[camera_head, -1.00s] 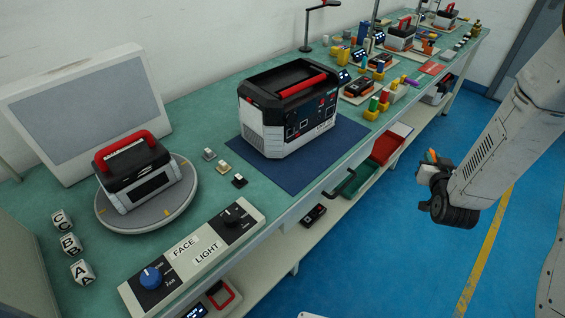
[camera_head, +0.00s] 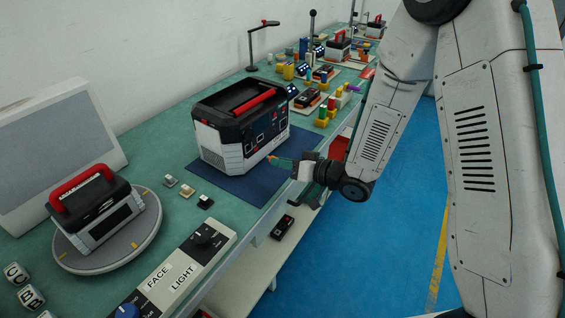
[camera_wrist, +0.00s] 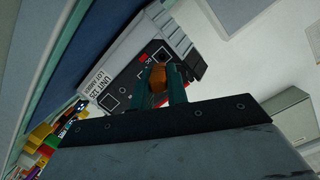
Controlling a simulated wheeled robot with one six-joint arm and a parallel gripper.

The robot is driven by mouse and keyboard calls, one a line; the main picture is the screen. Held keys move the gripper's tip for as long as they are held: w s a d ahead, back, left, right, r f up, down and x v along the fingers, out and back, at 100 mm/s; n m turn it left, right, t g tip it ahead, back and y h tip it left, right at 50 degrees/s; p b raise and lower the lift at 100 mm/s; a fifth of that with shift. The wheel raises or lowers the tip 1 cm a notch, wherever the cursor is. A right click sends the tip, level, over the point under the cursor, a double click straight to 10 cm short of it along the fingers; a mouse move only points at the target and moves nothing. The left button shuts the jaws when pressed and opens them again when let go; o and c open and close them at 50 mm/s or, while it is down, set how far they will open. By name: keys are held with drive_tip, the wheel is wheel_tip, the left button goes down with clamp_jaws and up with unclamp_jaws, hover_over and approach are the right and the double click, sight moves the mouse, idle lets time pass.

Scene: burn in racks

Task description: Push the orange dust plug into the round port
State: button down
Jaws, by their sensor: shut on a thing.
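The orange dust plug (camera_wrist: 157,85) is held between the two teal fingers of my gripper (camera_wrist: 161,84) in the wrist view. The plug (camera_head: 271,157) also shows as a small orange spot at the tip of my gripper (camera_head: 273,159) in the head view. My gripper is shut on it, just off the panel side of the large white and black unit (camera_head: 221,146). In the wrist view, a dark round port (camera_wrist: 163,54) shows on the unit's panel (camera_wrist: 126,82), just beyond the plug. The plug appears apart from the port. The fingers hide part of the panel.
The unit stands on a dark blue mat (camera_head: 239,185) on the green bench. A smaller unit (camera_head: 97,213) sits on a round turntable (camera_head: 140,240) at left. Three small switches (camera_head: 187,191) and a labelled control box (camera_head: 172,272) lie in front. Coloured blocks stand farther along.

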idle(0.3)
drive_tip(key=shift+w+r+x, duration=0.1)
drive_tip(key=shift+r+x, duration=0.05)
drive_tip(key=shift+x, duration=0.75)
drive_tip(key=shift+w+r+x, duration=0.1)
drive_tip(key=shift+r+x, duration=0.05)
drive_tip(key=shift+x, duration=0.75)
drive_tip(key=shift+w+r+x, duration=0.1)
drive_tip(key=shift+r+x, duration=0.05)
drive_tip(key=shift+x, duration=0.75)
drive_tip(key=shift+x, duration=1.15)
drive_tip(key=c, duration=1.3)
unclamp_jaws()
drive_tip(key=shift+w+r, duration=0.15)
drive_tip(key=shift+r, duration=0.05)
drive_tip(key=shift+d, duration=0.15)
